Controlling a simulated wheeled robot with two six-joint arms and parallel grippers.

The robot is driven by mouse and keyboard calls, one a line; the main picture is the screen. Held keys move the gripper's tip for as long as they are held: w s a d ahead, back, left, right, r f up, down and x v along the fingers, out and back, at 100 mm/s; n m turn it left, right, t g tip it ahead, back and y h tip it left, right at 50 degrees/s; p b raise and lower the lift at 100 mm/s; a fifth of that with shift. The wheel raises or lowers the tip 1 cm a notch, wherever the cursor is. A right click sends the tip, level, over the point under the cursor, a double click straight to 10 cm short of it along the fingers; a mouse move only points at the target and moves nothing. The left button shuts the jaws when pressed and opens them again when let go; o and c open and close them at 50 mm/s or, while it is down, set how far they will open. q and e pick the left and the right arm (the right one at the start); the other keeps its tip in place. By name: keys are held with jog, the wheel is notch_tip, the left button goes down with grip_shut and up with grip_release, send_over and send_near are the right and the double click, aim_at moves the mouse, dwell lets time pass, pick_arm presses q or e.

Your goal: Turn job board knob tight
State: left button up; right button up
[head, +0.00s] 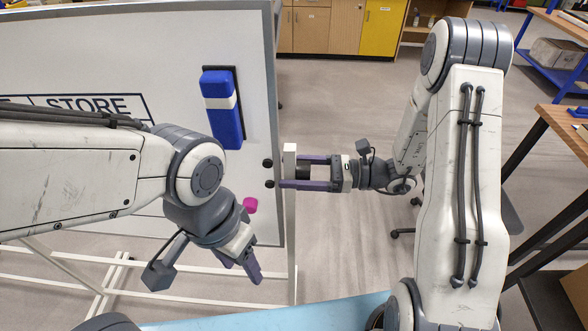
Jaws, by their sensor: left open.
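The job board (80,60) is a large white board on a white frame at the left, with "STORE" lettering partly hidden by my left arm. A dark knob (303,172) shows beside the white post (291,215) at the board's right edge. My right gripper (290,172) has its two purple fingers on either side of this knob, one above and one below in the picture. Whether they press on it I cannot tell. My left gripper (242,270) is open and empty, low in front of the board, pointing down and apart from the knob.
A blue and white eraser-like block (222,110) and a magenta round piece (250,205) are on the board. Two small black round pieces (267,163) sit near its right edge. A pale blue surface (270,315) lies at the bottom. Wooden tables (560,125) stand at the right.

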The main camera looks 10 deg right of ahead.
jog(key=c, duration=1.1)
jog(key=shift+o, duration=0.2)
jog(key=shift+r+m+p, duration=0.2)
jog(key=shift+m+p, duration=0.1)
jog(key=shift+p, duration=0.15)
jog(key=shift+r+m+p, duration=0.1)
jog(key=shift+m+p, duration=0.9)
jog(key=shift+m, duration=0.1)
jog(key=shift+f+m+p, duration=0.2)
jog(key=shift+m+p, duration=0.1)
jog(key=shift+m, duration=0.4)
jog(key=o, duration=1.4)
